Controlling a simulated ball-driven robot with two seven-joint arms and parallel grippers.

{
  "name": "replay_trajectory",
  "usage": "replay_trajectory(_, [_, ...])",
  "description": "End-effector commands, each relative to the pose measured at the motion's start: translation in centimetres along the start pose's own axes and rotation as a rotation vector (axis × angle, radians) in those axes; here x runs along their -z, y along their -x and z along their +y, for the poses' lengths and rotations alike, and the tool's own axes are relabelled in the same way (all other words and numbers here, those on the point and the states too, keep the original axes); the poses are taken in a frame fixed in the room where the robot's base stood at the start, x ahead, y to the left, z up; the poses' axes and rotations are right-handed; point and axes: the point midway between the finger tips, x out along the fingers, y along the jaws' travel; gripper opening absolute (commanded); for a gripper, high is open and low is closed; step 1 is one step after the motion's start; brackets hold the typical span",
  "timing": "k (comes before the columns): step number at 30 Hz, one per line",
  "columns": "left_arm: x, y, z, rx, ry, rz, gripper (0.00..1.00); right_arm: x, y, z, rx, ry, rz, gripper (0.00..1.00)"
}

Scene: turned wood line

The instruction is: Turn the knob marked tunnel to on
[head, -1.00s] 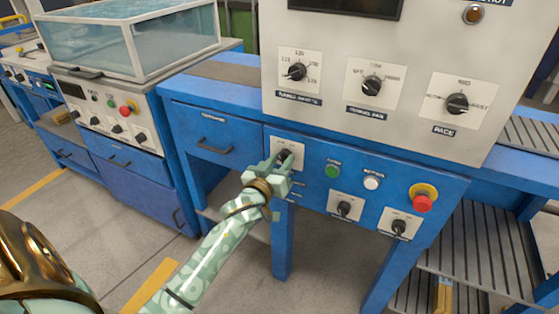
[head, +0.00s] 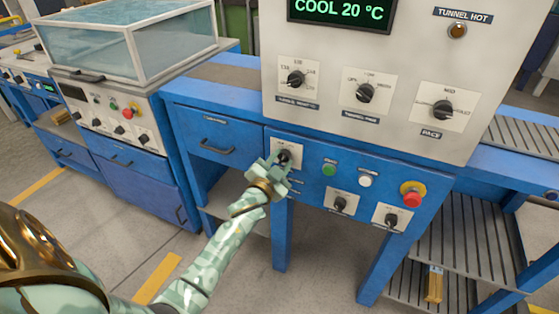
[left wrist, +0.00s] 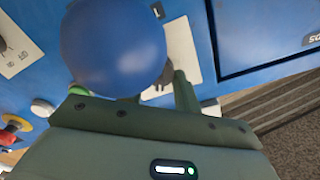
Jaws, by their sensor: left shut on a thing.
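The knob (head: 284,156) sits on a white plate (head: 288,146) at the upper left of the blue front panel, in the head view. My left gripper (head: 278,163) reaches it from below and is shut on it, covering most of it. Its label is too covered and small to read. In the left wrist view the white plate (left wrist: 180,50) shows behind a finger, and a large rounded blue shape (left wrist: 113,45) hides much of the grip. The display (head: 342,11) above reads COOL 20 °C in green. My right gripper is not in view.
A green button (head: 329,169), a white button (head: 365,181) and a red stop button (head: 412,196) lie right of the knob. Two more knobs sit below them. Three dials line the grey panel (head: 330,120) above. A drawer (head: 205,136) is to the left.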

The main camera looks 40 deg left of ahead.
Motion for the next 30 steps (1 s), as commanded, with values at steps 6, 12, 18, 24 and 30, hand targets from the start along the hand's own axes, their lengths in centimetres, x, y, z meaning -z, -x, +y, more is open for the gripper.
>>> replay_trajectory(6, [-0.05, 0.04, 0.12, -0.002, -0.092, -0.001, 0.09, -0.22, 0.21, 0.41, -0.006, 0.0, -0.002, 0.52])
replay_trajectory(12, [-0.08, 0.04, 0.15, -0.002, -0.132, -0.001, 0.09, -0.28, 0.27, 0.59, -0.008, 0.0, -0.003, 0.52])
replay_trajectory(18, [-0.1, 0.04, 0.16, -0.002, -0.142, -0.002, 0.09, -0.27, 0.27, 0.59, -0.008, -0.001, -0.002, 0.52])
replay_trajectory(24, [-0.1, 0.04, 0.16, -0.002, -0.142, -0.002, 0.09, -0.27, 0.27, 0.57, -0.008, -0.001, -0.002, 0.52])
replay_trajectory(30, [-0.07, 0.03, 0.12, -0.002, -0.141, -0.001, 0.54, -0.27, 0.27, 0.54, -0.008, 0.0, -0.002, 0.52])
